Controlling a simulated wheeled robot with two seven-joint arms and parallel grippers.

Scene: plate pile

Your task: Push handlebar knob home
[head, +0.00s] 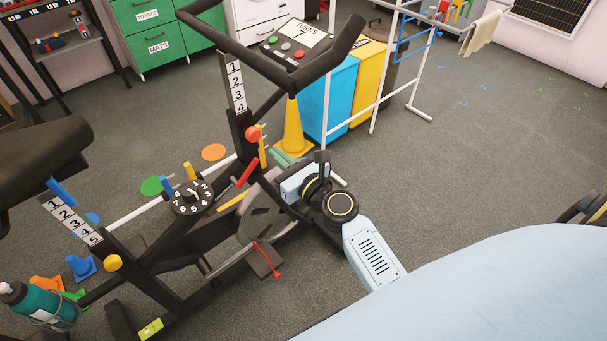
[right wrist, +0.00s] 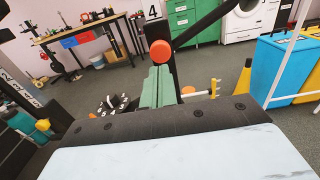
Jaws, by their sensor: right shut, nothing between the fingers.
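The handlebar knob (head: 253,133) is a round orange-red knob on the black upright post of an exercise bike, just below a number strip (head: 235,82) marked 1 to 4. It also shows in the right wrist view (right wrist: 160,51), straight beyond my fingertips. My right gripper (head: 281,158) has pale green fingers pressed together, with nothing between them; they also show in the right wrist view (right wrist: 158,72). In the head view the fingertips are below and to the right of the knob, apart from it. How deep the knob sits in the post is hidden. My left gripper is not in view.
A yellow cone (head: 292,130) stands behind my right gripper. Blue (head: 333,98) and yellow bins and a white rack (head: 376,88) stand beyond. A numbered black dial (head: 191,197) and the saddle post's yellow knob (head: 113,262) are at left.

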